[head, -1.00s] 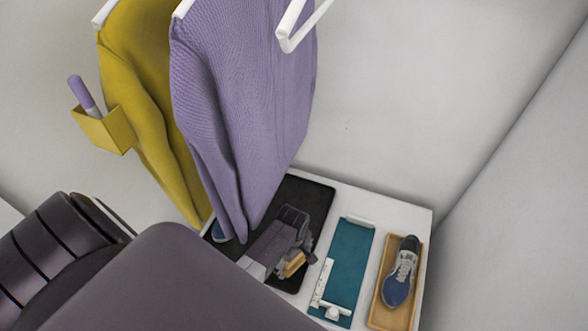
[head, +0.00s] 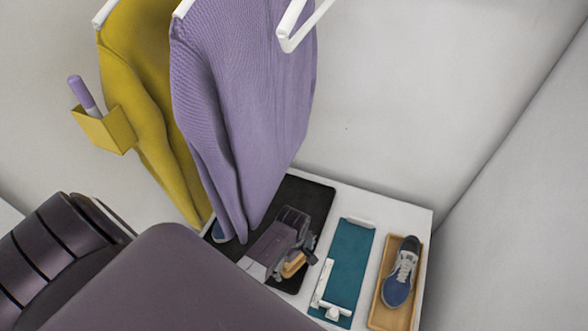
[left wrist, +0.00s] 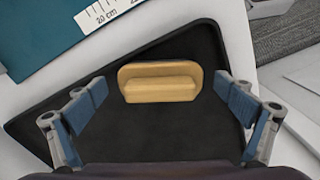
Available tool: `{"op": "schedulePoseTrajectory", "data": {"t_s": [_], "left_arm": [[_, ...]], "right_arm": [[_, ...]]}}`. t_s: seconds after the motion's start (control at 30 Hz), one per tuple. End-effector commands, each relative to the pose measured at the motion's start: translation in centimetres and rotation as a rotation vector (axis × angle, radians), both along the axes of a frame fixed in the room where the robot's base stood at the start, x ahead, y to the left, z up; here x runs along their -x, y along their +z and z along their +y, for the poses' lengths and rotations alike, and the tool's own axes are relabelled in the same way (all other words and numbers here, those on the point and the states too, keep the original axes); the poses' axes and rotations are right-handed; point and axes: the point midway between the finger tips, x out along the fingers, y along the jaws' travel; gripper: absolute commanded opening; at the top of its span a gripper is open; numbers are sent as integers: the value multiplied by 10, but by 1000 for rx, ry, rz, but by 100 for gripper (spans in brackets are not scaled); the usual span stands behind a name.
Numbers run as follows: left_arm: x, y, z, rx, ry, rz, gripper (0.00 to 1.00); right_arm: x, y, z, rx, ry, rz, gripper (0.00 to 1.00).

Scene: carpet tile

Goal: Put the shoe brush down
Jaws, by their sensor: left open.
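The shoe brush (left wrist: 160,84) is a tan block with a raised grip. It lies on a black mat (left wrist: 190,40) in the left wrist view. It also shows in the head view (head: 293,265), partly hidden by my gripper. My left gripper (head: 297,250) is open over the mat. In the left wrist view its blue-padded fingers stand to either side of the brush, with gaps between. My right gripper is not in view.
A teal mat (head: 349,255) with a white ruler lies right of the black mat. Beyond it, a blue shoe (head: 399,280) sits in a wooden tray (head: 378,313). A purple garment (head: 245,90) and a yellow garment (head: 150,100) hang above the left side.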

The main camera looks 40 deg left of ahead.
Motion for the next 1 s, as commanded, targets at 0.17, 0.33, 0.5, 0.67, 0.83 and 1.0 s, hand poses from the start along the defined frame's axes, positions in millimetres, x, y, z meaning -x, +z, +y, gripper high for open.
{"op": "schedulePoseTrajectory", "data": {"t_s": [0.17,0.33,0.5,0.67,0.83,1.0], "left_arm": [[0,19,0,-1,0,-3,97],[0,50,0,1,0,-4,97],[0,81,0,1,0,-5,97],[1,105,1,-1,0,-3,97],[2,118,1,-1,0,-1,97],[2,122,1,0,0,0,97]], "right_arm": [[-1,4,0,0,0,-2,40],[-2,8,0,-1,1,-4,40],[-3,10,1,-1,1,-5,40],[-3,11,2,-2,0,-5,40],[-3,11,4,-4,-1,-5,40],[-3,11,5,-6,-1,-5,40]]}}
